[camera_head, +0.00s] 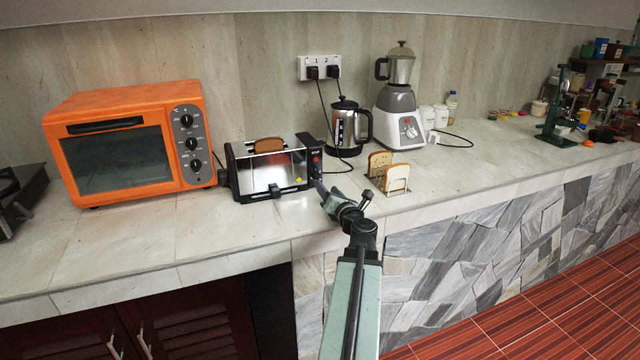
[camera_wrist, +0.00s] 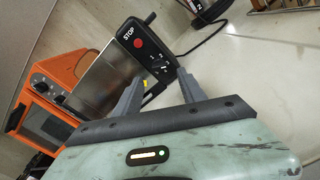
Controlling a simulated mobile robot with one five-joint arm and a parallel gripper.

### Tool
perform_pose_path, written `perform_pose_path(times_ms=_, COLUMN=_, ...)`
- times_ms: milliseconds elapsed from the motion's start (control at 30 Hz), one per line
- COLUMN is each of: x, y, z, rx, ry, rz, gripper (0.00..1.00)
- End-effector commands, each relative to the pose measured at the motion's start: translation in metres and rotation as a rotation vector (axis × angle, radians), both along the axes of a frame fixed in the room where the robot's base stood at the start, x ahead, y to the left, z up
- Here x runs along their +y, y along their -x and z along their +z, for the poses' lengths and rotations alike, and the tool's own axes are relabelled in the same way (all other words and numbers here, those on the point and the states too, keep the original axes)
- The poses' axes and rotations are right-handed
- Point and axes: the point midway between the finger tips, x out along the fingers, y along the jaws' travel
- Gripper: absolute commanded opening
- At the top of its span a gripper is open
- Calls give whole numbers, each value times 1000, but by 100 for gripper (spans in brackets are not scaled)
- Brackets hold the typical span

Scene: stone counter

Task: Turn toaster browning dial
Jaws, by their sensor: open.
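The toaster (camera_head: 255,172) stands on the stone counter, with shiny metal sides, black ends and a slice of toast in its slot. Its black control panel shows in the wrist view (camera_wrist: 146,28), with a STOP label and a red button (camera_wrist: 138,42). The small dark browning dial (camera_wrist: 159,66) with white marks is below the button. My gripper (camera_head: 326,188) is at the toaster's right end. In the wrist view its two fingers (camera_wrist: 158,84) are apart and empty, pointing at the panel around the dial's area. I cannot tell whether they touch it.
An orange oven (camera_head: 130,145) stands left of the toaster. A kettle (camera_head: 347,130) and a blender (camera_head: 399,105) are behind and right. A rack with bread slices (camera_head: 396,180) stands close right of my gripper. The counter's front edge runs below my arm.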

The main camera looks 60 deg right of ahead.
Motion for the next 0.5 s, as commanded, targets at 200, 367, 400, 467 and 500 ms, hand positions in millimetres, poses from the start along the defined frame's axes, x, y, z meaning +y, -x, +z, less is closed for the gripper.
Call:
perform_pose_path(times_ms=200, x=-25, y=-34, z=0, rx=1, ry=1, rz=4, gripper=48)
perform_pose_path(times_ms=367, x=-39, y=-53, z=0, rx=1, ry=1, rz=4, gripper=48)
perform_pose_path(times_ms=400, x=-40, y=-55, z=0, rx=1, ry=0, rz=3, gripper=48)
perform_pose_path(times_ms=467, x=-41, y=-57, z=0, rx=1, ry=0, rz=3, gripper=48)
perform_pose_path(times_ms=500, x=-40, y=-57, z=0, rx=1, ry=0, rz=3, gripper=48)
